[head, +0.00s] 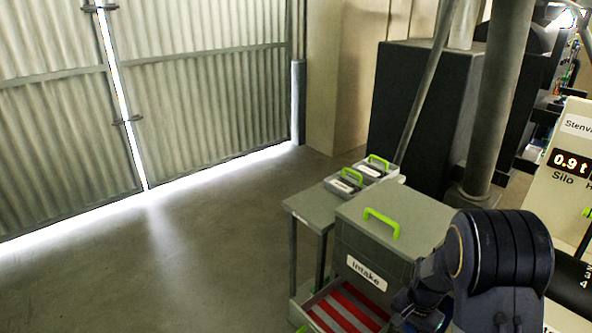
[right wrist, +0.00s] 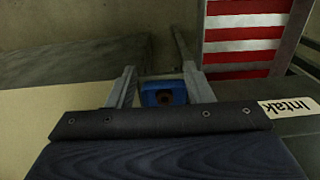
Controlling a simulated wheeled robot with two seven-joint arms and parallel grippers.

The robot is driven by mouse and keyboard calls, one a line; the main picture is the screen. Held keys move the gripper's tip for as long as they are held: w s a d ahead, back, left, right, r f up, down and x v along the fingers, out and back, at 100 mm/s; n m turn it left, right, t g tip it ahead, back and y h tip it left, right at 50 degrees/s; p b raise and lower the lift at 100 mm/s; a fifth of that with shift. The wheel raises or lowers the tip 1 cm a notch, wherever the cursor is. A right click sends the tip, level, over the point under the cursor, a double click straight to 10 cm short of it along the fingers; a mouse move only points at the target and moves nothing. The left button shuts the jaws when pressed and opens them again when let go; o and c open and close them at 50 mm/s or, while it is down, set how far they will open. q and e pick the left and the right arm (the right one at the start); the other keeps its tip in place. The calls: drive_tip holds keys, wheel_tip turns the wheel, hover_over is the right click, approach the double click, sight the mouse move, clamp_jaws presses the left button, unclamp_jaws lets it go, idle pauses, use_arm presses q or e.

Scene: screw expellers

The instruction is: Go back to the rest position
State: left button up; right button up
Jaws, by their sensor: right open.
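My right gripper (right wrist: 158,70) shows in the right wrist view with its two fingers apart. A blue piece with a dark round centre (right wrist: 163,93) shows between the fingers. I cannot tell whether it is part of my gripper or a separate thing. In the head view my right arm covers the lower right, in front of the grey intake cabinet (head: 390,235), and its gripper cannot be made out. My left gripper is not in view.
The cabinet's drawer (head: 308,306), lined in red and white stripes, stands open; the stripes (right wrist: 245,38) also show in the wrist view. A side table (head: 308,207) holds green-handled boxes. A silo display (head: 570,165) stands right. The floor (head: 190,240) is clear at left.

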drive_tip(key=s+a+r+n+t+y, duration=0.2)
drive_tip(key=s+r, duration=0.3)
drive_tip(key=r, duration=0.3)
drive_tip(key=s+a+r+n+t+y, duration=0.1)
drive_tip(key=s+a+r+n+y, duration=0.1)
drive_tip(key=s+r, duration=0.45)
drive_tip(key=s+a+r+n+t, duration=0.2)
drive_tip(key=s+r+n, duration=0.2)
drive_tip(key=s, duration=0.6)
drive_tip(key=shift+a+r+t, duration=0.3)
drive_tip(key=shift+a+r, duration=0.1)
drive_tip(key=shift+r, duration=0.65)
drive_tip(key=shift+c, duration=0.2)
